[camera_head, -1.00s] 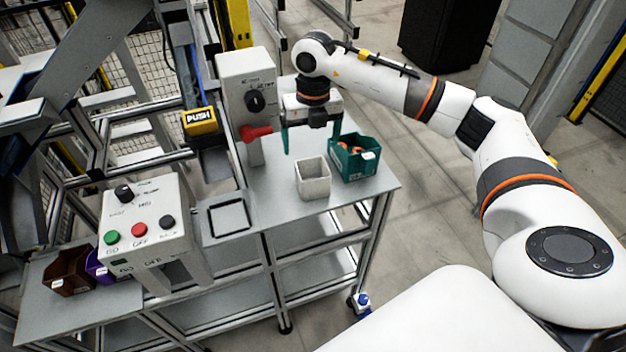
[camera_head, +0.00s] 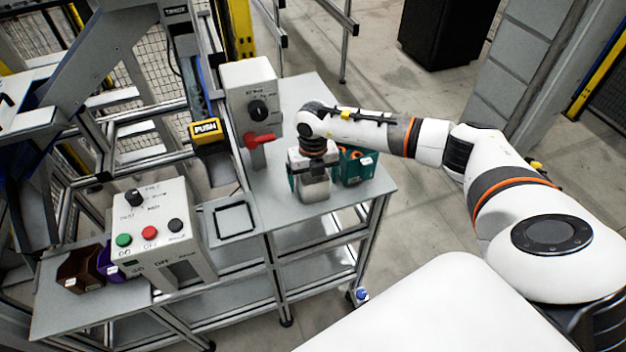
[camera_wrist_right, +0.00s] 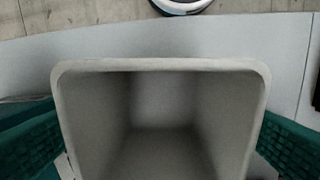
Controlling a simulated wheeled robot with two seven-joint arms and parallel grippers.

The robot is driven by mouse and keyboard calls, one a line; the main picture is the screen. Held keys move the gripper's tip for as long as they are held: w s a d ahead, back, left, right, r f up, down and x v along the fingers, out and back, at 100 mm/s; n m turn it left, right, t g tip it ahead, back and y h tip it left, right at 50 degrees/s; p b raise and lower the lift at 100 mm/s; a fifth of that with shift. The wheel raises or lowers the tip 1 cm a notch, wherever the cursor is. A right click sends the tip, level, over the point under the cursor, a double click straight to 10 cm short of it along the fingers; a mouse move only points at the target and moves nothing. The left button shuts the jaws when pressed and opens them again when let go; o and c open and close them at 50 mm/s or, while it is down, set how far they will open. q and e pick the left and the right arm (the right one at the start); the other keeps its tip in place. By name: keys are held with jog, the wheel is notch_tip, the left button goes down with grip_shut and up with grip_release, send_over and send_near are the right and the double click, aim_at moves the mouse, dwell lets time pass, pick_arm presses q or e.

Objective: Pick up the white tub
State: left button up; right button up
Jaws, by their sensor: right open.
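The white tub (camera_head: 313,191) stands on the grey table of the cart, partly hidden under my right gripper (camera_head: 312,180). In the right wrist view the open, empty-looking tub (camera_wrist_right: 160,65) fills the middle, with its rim facing the camera. My left gripper is not in view.
A green bin (camera_head: 368,172) with orange items stands close to the right of the tub. A black square frame (camera_head: 235,219) lies on the table. The front right table top is clear.

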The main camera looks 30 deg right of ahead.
jog(key=c, duration=1.1)
notch_tip(320, 180, up, 10)
jog(key=b, duration=0.3)
jog(key=s+a+r+m, duration=0.1)
jog(key=s+a+m, duration=0.2)
jog(key=m, duration=0.7)
jog(key=s+a+r+m+b, duration=0.1)
jog(key=s+a+m, duration=0.3)
jog(key=m, duration=0.7)
jog(key=s+a+r+m, duration=0.2)
jog(key=a+m, duration=0.4)
jog(key=m, duration=0.5)
jog(key=shift+s+a+r, duration=0.1)
jog(key=shift+s+r, duration=0.1)
jog(key=shift+s, duration=0.25)
jog(key=shift+s+a+r, duration=0.1)
jog(key=shift+s+r, duration=0.05)
jog(key=shift+s, duration=0.3)
